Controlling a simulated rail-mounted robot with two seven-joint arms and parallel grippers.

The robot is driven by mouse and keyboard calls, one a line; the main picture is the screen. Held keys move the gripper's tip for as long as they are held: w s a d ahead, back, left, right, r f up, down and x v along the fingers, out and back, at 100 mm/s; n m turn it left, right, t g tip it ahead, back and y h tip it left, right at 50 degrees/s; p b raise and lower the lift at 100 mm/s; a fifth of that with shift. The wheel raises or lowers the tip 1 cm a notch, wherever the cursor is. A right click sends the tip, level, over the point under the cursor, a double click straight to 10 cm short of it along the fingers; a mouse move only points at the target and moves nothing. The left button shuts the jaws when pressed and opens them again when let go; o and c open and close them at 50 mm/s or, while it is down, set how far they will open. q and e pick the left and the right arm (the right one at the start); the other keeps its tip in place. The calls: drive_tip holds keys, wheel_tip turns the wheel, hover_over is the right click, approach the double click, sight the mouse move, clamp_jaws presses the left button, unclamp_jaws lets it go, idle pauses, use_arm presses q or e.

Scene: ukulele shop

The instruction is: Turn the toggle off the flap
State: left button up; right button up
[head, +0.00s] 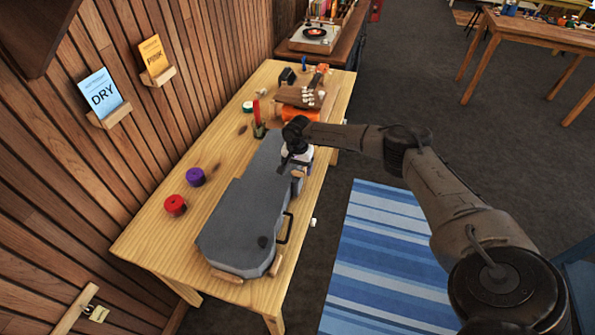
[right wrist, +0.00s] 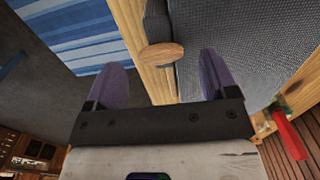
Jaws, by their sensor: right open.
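A grey ukulele case (head: 238,222) lies closed along the wooden table. In the right wrist view its textured grey side (right wrist: 225,45) fills the upper right. A small oval wooden toggle (right wrist: 162,55) shows at the case's edge, beside a dark grey part that may be the flap (right wrist: 157,20). My right gripper (head: 292,163) is over the case's right edge near its narrow end. In the right wrist view the two purple fingers (right wrist: 162,62) are apart, with the toggle appearing between them, apparently untouched. The arm partly hides this spot in the head view. My left gripper is not in view.
The table (head: 150,232) holds a red roll (head: 175,205), a purple roll (head: 195,177) and a red upright item (head: 257,112) left of the case. A brown block and orange item (head: 300,115) lie beyond. A blue striped rug (head: 385,265) covers the open floor to the right.

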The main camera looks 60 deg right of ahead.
drive_tip(key=shift+f, duration=1)
drive_tip(key=c, duration=0.9)
drive_tip(key=shift+c, duration=0.2)
